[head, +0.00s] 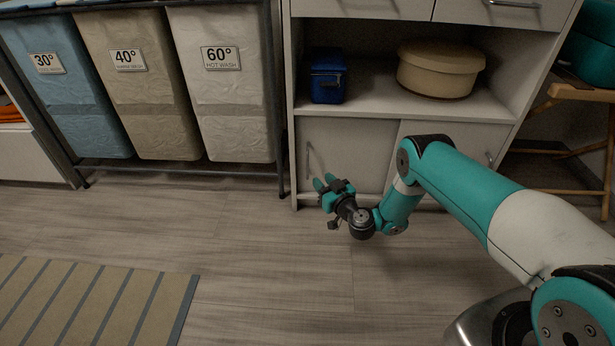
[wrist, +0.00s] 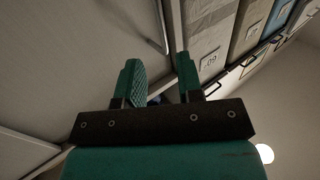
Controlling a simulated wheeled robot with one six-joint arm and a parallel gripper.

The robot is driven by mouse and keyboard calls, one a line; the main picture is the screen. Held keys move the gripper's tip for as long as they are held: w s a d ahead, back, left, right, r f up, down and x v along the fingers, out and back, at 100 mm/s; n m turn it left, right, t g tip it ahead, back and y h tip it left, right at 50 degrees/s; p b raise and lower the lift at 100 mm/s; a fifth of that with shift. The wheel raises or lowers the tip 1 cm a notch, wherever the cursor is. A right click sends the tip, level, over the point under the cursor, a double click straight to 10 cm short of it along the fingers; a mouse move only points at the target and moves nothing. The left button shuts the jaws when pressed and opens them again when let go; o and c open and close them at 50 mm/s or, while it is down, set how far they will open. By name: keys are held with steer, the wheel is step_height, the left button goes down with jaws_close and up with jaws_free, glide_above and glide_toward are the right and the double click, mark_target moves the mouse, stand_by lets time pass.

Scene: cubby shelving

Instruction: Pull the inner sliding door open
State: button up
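The low cabinet has two sliding doors under its open shelf. The left door (head: 350,150) has an upright bar handle (head: 309,160) near its left edge. The right door (head: 450,140) has a handle (head: 489,158) near its right edge. The left door looks set behind the right one, though the overlap is hard to judge. Both doors appear closed. My gripper (head: 325,182) is low in front of the left door, just below and right of its handle. In the wrist view my gripper (wrist: 158,65) is open and empty, with a metal bar handle (wrist: 160,30) beyond the fingertips.
A blue box (head: 327,78) and a cream lidded container (head: 440,70) stand on the shelf. Laundry bins (head: 225,120) in a dark frame (head: 280,150) stand left of the cabinet. A wooden stand (head: 575,95) is at right. A striped rug (head: 90,300) lies front left; the middle floor is clear.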

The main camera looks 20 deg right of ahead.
mark_target(308, 165)
steer(key=b, duration=0.2)
steer(key=shift+w+a+f+b, duration=0.15)
steer(key=shift+w+f+b, duration=0.1)
steer(key=shift+f+b, duration=0.1)
steer(key=b+x, duration=0.1)
steer(key=x, duration=0.1)
steer(key=b+x, duration=0.1)
steer(key=x, duration=0.1)
steer(key=b+x, duration=0.2)
steer(key=x, duration=0.1)
steer(key=shift+a+r, duration=0.1)
steer(key=shift+r, duration=0.2)
steer(key=shift+x, duration=0.85)
steer(key=shift+r, duration=0.1)
steer(key=shift+c, duration=0.2)
jaws_close()
